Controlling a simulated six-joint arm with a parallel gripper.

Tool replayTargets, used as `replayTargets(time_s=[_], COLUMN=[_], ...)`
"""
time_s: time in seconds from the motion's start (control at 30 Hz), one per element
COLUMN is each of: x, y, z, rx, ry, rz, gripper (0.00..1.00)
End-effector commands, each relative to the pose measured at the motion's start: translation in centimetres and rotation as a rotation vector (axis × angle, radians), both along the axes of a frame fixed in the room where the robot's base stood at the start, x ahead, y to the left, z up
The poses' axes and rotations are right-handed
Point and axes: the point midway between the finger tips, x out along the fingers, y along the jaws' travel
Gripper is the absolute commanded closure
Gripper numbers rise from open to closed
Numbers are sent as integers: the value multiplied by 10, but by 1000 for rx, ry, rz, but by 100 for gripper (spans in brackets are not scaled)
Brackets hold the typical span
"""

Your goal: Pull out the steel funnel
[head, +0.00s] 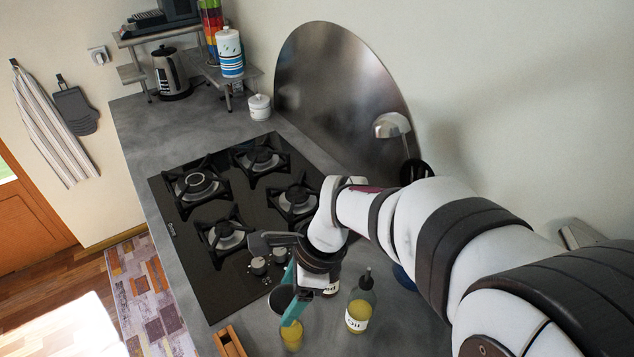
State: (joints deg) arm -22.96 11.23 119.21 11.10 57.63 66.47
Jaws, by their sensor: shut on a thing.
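My gripper (291,291) points down over the front part of the counter, with its teal fingers on a dark grey, round-mouthed piece that looks like the steel funnel (280,298). My wrist and fingers hide part of it. A small clear vessel with yellow liquid (292,337) stands just below it in the picture. I cannot tell whether the funnel's lower end is inside this vessel or above it.
An oil bottle (359,308) with a dark top stands close to the right of my gripper. A labelled jar (331,288) and a blue item (402,277) are partly hidden by my arm. The black gas hob (209,273) lies left, a wooden piece (229,343) at the front.

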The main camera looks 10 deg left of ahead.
Motion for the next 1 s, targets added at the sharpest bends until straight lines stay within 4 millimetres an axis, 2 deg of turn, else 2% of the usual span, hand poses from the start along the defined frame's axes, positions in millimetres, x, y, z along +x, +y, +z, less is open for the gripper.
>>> replayTargets(time_s=[0.13, 0.5, 0.83, 0.93, 1.0], x=[0, 0, 0, -1, -2], y=[0, 0, 0, 10, 28], z=[2, 27, 30, 26, 18], rx=[1, 1, 0, -1, -2], ry=[0, 0, 0, 3, 4], rz=[0, 1, 0, 7, 18], gripper=[100, 100, 100, 100, 100])
